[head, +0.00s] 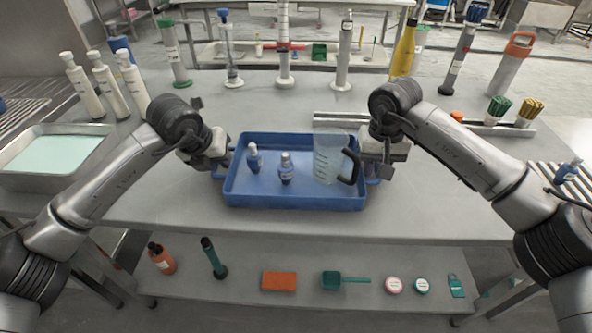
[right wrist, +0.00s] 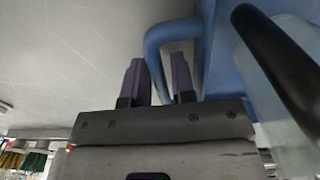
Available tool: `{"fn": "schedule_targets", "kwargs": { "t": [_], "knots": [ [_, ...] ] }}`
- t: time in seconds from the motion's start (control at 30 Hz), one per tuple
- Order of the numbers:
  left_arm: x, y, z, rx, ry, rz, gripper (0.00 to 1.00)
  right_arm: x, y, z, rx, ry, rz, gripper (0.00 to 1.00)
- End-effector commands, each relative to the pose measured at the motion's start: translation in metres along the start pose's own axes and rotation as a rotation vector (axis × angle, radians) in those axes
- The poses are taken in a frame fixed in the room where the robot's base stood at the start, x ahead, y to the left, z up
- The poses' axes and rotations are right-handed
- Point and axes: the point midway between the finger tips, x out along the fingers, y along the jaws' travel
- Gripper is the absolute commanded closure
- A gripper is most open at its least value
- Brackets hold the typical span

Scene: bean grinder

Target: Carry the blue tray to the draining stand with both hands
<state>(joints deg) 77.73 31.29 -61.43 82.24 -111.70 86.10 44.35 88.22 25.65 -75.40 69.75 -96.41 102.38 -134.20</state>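The blue tray (head: 295,202) lies level on the grey table in the head view. My right gripper (head: 374,172) is at the right handle. A slatted stand (head: 546,166) is at the far right.
A metal pan (head: 20,182) with pale green liquid is at the left, beside white bottles (head: 108,85). A grey rail (head: 480,130), brushes (head: 497,108) and tall bottles line the back right. A blue bottle (head: 568,171) is by the slatted stand. The table front is clear.

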Motion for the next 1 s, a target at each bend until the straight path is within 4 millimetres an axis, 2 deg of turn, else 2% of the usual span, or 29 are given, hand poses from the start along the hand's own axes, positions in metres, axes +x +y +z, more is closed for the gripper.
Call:
{"fn": "schedule_targets", "kwargs": {
  "t": [0.07,0.3,0.33,1.0],
  "knots": [
    [0.0,0.0,-0.0001,0.0,0.0,0.0,0.75,0.0,0.0001,0.0,0.0,0.0,0.0,0.76],
    [-0.0001,0.0,-0.0001,0.0,0.0,0.0,0.98,-0.0002,0.0002,0.0,0.0,0.0,0.0,0.99],
    [-0.0001,0.0,-0.0001,0.0,0.0,0.0,1.0,-0.0002,0.0002,0.0,0.0,0.0,0.0,1.0],
    [-0.0056,-0.0011,0.0023,0.0,-0.001,-0.001,1.0,-0.0061,0.0002,-0.0002,0.001,0.001,0.0,1.0]
  ]
}}
